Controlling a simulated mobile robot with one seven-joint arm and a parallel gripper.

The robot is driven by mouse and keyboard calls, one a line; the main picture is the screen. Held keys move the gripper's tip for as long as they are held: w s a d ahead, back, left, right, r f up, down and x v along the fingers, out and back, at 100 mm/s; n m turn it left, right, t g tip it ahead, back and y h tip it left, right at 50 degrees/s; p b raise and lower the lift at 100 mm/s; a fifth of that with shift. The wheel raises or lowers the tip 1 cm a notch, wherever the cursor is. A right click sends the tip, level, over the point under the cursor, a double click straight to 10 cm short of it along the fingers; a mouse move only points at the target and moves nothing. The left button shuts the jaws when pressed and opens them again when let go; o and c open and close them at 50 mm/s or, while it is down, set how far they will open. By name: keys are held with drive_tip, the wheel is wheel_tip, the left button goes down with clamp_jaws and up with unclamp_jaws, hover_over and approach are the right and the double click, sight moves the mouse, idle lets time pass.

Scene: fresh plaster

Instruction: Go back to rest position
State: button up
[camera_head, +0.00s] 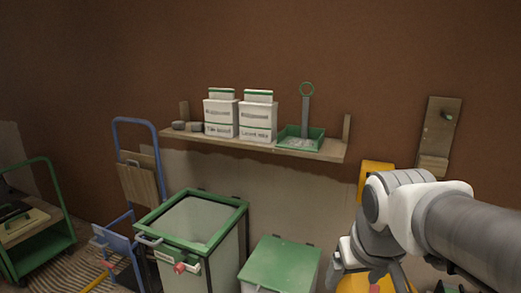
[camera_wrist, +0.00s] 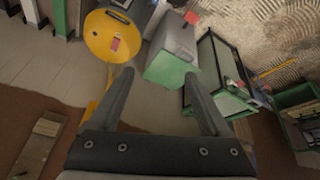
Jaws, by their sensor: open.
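My gripper (camera_wrist: 158,74) is open in the wrist view, its two dark fingers spread apart with nothing between them. In the head view my arm comes in from the right edge and bends down at the wrist, in front of a yellow object. The fingers cannot be made out clearly there. In the wrist view a grey bin with a green end (camera_wrist: 170,68) lies beyond the fingertips, apart from them.
A wooden shelf (camera_head: 323,153) on the brown wall holds two white boxes and a green tray (camera_head: 289,139). Below stand an open green-rimmed bin (camera_head: 241,216) and a green-lidded bin (camera_head: 281,263). A blue hand truck (camera_head: 118,150) and green cart (camera_head: 45,250) stand left.

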drive_tip(key=s+a, duration=0.2)
drive_tip(key=s, duration=0.5)
wheel_tip(320, 180, up, 22)
drive_tip(key=p, duration=2.1)
drive_tip(key=shift+s+d+m+t+y+p, duration=0.2)
drive_tip(key=shift+s+m+t+y+p, duration=0.1)
drive_tip(key=shift+t+p, duration=0.1)
